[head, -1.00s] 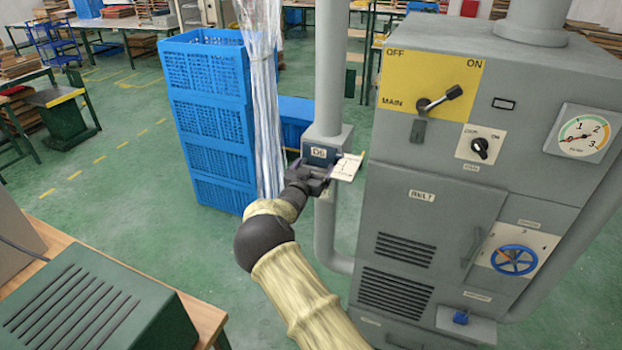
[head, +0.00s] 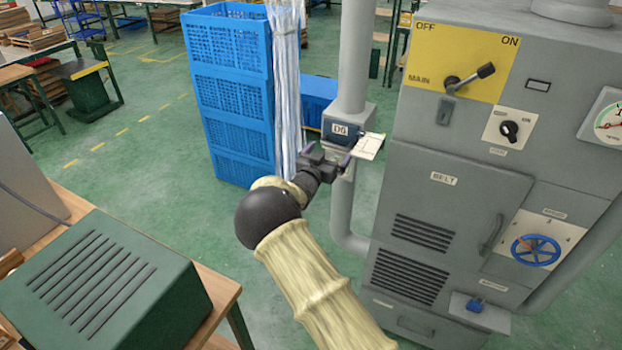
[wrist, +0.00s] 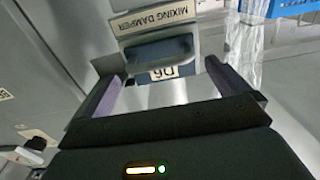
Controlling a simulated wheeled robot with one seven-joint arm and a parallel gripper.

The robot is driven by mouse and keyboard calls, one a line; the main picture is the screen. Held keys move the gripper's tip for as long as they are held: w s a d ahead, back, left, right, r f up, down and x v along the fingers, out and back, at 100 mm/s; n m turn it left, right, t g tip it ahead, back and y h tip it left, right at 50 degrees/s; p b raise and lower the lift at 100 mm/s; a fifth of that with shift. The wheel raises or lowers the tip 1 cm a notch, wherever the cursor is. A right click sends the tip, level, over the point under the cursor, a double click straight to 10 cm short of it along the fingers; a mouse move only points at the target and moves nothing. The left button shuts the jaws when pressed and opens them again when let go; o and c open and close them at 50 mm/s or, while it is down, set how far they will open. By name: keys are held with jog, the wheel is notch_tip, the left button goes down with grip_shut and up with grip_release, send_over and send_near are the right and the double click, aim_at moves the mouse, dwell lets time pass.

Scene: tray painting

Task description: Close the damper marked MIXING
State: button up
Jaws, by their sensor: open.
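The mixing damper (head: 347,130) is a grey housing on a vertical grey pipe, with a dark blue front part bearing a "D6" label. A pale plate (head: 369,146) sticks out at its right. In the wrist view, the "MIXING DAMPER" label (wrist: 153,18) sits above the dark blue, handle-like part (wrist: 157,52), with the D6 tag upside down below it. My gripper (head: 328,157) is just in front of and below the damper. In the wrist view my gripper (wrist: 163,80) is open, fingers either side of the D6 tag. Contact cannot be told.
A grey machine cabinet (head: 440,235) with a main lever (head: 470,77) and blue handwheel (head: 535,250) stands close right. Stacked blue crates (head: 228,95) and a clear hanging plastic strip (head: 285,75) are left. A green box (head: 105,285) sits on a bench at lower left.

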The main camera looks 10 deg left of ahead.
jog(key=b+v, duration=0.3)
jog(key=v, duration=0.9)
jog(key=shift+s, duration=0.15)
jog(key=s+d+f+n+g+y, duration=0.1)
jog(key=s+d+f+g+y, duration=0.15)
jog(key=d, duration=0.35)
jog(key=s+d+f+g+y, duration=0.1)
jog(key=s+d+g+y, duration=0.1)
jog(key=d+g, duration=0.35)
jog(key=s+d+n+g+y, duration=0.1)
jog(key=s+d+g, duration=0.2)
jog(key=s, duration=0.9)
jog(key=s+d+n+g, duration=0.2)
jog(key=s+d, duration=0.6)
jog(key=s, duration=0.5)
jog(key=shift+d+r+g+y, duration=0.35)
jog(key=shift+d+g, duration=0.05)
jog(key=shift+g, duration=0.3)
